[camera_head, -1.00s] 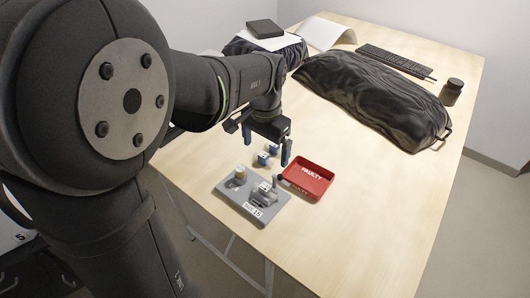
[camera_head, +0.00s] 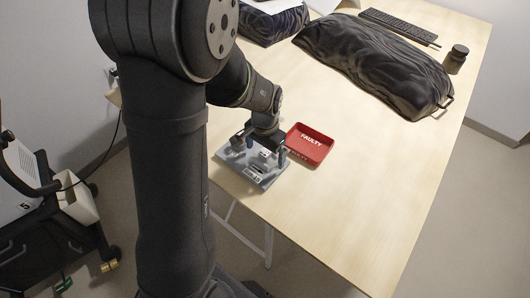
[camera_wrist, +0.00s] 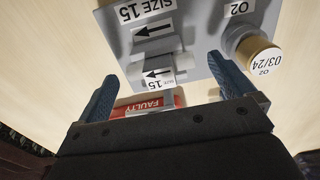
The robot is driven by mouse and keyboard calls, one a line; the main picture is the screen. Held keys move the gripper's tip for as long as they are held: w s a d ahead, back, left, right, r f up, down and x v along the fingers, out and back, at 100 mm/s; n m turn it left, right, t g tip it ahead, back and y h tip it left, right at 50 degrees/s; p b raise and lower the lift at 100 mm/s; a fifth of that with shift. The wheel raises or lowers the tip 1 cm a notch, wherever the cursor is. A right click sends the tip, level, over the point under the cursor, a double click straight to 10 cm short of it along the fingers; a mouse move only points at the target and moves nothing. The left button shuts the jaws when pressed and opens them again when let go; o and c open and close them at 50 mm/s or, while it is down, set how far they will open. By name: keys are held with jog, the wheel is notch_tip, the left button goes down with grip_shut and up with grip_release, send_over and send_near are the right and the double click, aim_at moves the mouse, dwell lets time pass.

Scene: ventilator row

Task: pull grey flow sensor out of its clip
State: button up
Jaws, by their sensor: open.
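The grey flow sensor (camera_wrist: 158,72) shows in the wrist view. It carries a white arrow label and a "SIZE 15" tag, and sits at the grey holder plate (camera_wrist: 198,62), which has its own "SIZE 15" and arrow labels. The clip's grip on it is hard to make out. My gripper (camera_wrist: 165,88) is open, its two blue fingers pointing at the plate, one on either side of the sensor in the picture; contact cannot be told. In the head view my gripper (camera_head: 266,150) is low over the plate (camera_head: 236,162) and largely hides the sensor.
An O2 cell (camera_wrist: 258,52) with a gold band stands on the plate, right of the fingers in the wrist view. A red "FAULTY" tray (camera_head: 311,148) lies close beside the plate. A black bag (camera_head: 375,65) lies farther back.

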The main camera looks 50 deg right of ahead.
aim_at(265, 152)
jog(key=shift+f, duration=0.55)
jog(key=c, duration=1.1)
jog(key=shift+o, duration=0.2)
jog(key=shift+r, duration=0.15)
jog(key=shift+r, duration=1.95)
